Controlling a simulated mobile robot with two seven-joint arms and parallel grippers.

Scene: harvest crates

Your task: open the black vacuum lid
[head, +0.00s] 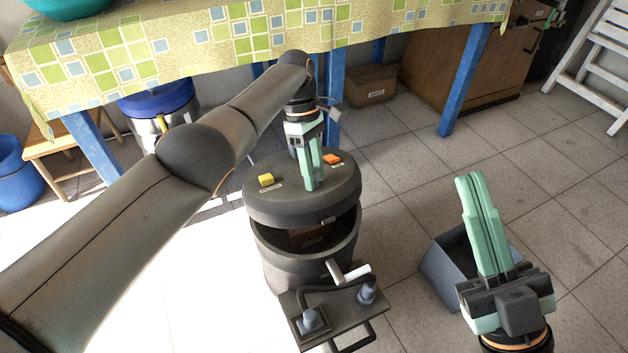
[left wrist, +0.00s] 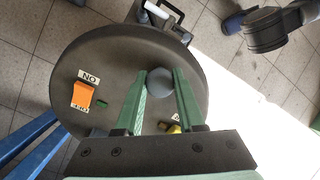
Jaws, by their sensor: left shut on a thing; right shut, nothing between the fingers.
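The black vacuum lid (head: 260,205) sits over the black vacuum body (head: 285,268); a dark gap shows between them at the near side, with some of the inside visible. The lid carries a yellow switch (head: 266,180) and an orange switch (head: 332,159). My left gripper (head: 313,185) points down at the lid's top. In the left wrist view my left gripper (left wrist: 160,72) is shut on the round grey lid knob (left wrist: 162,85). My right gripper (head: 469,178) is shut and empty, apart from the vacuum at the right.
A grey open bin (head: 447,275) stands on the floor beside my right gripper. A table with a patterned cloth (head: 180,50) and blue legs (head: 465,80) is behind the vacuum. A cardboard box (head: 370,87) lies beneath it. The tiled floor at right is mostly clear.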

